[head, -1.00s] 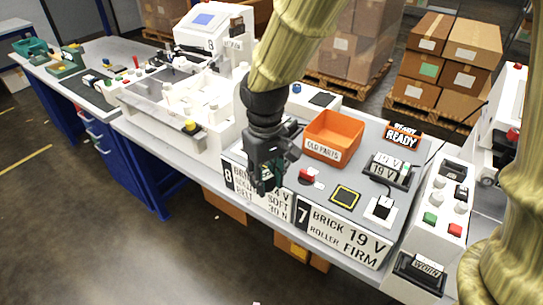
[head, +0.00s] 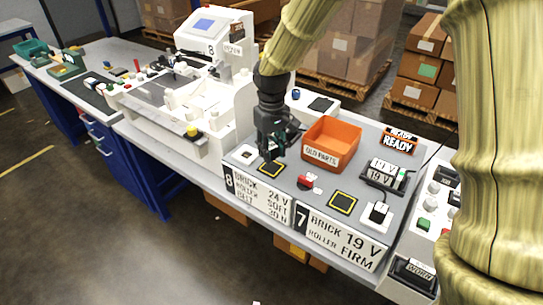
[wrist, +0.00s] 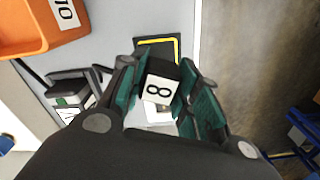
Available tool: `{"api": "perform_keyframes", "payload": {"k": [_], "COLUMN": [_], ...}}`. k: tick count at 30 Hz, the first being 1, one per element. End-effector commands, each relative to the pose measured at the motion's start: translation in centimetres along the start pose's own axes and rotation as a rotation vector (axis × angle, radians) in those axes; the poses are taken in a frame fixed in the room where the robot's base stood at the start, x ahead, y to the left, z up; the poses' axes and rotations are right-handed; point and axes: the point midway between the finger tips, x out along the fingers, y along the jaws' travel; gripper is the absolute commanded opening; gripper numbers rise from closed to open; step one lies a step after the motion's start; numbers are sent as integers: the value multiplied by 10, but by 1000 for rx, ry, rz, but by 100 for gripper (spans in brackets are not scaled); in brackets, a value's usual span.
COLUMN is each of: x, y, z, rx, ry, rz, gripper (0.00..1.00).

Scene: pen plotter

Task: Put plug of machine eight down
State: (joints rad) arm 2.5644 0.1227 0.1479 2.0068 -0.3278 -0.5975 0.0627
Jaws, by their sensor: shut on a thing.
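The plug of machine eight (wrist: 162,86) is a dark block with a white label reading 8. My gripper (wrist: 160,98) is shut on it, with a green-lined finger on each side. In the head view my gripper (head: 272,153) points down over the panel labelled 8 (head: 258,196). A black square pad with a yellow border (head: 271,169) lies just under it and shows beyond the plug in the wrist view (wrist: 172,44). I cannot tell whether the plug touches the panel. A white socket (head: 243,154) lies left of the pad.
An orange bin marked OLD PARTS (head: 331,143) stands close to the right of my gripper. A red switch (head: 306,182), a second yellow-bordered pad (head: 343,202) and machine seven's plug (head: 379,213) are further right. The white machine (head: 205,95) stands at left.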

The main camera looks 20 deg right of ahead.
Motion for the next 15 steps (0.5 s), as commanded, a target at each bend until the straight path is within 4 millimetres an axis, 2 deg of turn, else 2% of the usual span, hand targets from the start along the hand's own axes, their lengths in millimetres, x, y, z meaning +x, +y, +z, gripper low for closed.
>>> {"api": "perform_keyframes", "payload": {"k": [9, 15], "x": [31, 35], "y": [1, 1], "z": [0, -1], "rx": [0, 0], "ry": [-2, 1], "rz": [0, 0], "gripper": [0, 0]}}
